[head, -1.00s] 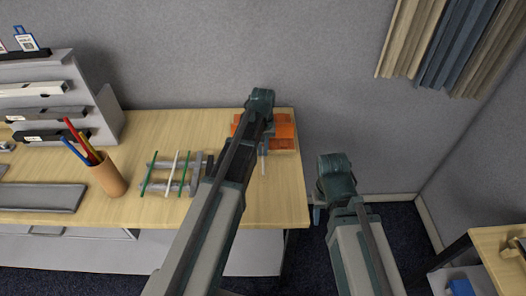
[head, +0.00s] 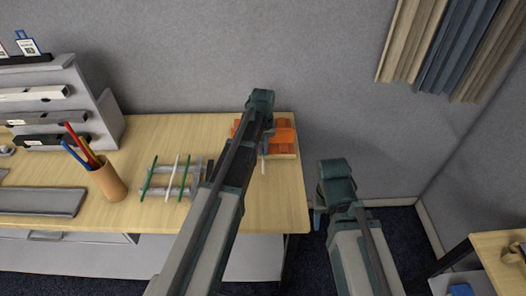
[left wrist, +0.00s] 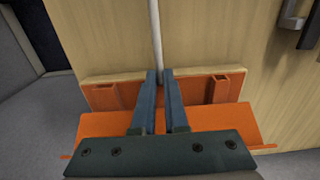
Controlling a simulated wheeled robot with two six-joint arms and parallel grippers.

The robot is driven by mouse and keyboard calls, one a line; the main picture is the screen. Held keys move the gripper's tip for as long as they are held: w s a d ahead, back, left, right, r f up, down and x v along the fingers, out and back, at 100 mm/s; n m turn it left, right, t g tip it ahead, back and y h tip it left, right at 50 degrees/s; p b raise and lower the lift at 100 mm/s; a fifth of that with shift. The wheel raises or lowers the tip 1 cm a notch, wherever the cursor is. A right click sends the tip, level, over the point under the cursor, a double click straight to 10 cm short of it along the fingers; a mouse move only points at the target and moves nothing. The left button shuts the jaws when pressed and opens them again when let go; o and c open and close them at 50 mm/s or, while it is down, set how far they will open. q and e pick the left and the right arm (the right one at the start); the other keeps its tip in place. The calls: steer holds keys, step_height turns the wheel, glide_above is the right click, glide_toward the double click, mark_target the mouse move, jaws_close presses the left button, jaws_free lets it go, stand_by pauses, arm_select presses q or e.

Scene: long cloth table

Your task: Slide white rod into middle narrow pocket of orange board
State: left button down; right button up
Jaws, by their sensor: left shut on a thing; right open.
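The orange board (head: 284,138) lies near the table's right end, partly hidden by my left arm. In the left wrist view, the orange board (left wrist: 215,118) has small raised pockets at left (left wrist: 104,96) and right (left wrist: 220,90). My left gripper (head: 264,148) is over its middle; its blue fingers (left wrist: 160,76) are shut on a thin white rod (left wrist: 156,30). The rod runs from the fingers away over the table. Its board-side end and the middle pocket are hidden by the fingers, so I cannot tell whether it is inside. My right gripper (head: 317,217) is open beyond the table's right edge.
A grey rack (head: 192,190) holds green rods and another white rod (head: 171,180), left of my left arm. A pencil cup (head: 106,182), a grey tray (head: 40,202) and a stepped shelf (head: 88,88) stand further left. The wall is close behind the board.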

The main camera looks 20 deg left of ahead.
mark_target(263, 153)
arm_select(q)
steer(key=shift+w, duration=0.25)
steer(key=c, duration=0.9)
jaws_free()
steer(key=shift+a, duration=0.1)
steer(key=shift+o, duration=0.2)
steer(key=shift+r, duration=0.1)
step_height(263, 153, up, 14)
steer(key=p, duration=1.3)
steer(key=shift+p, duration=0.4)
steer(key=shift+f, duration=0.2)
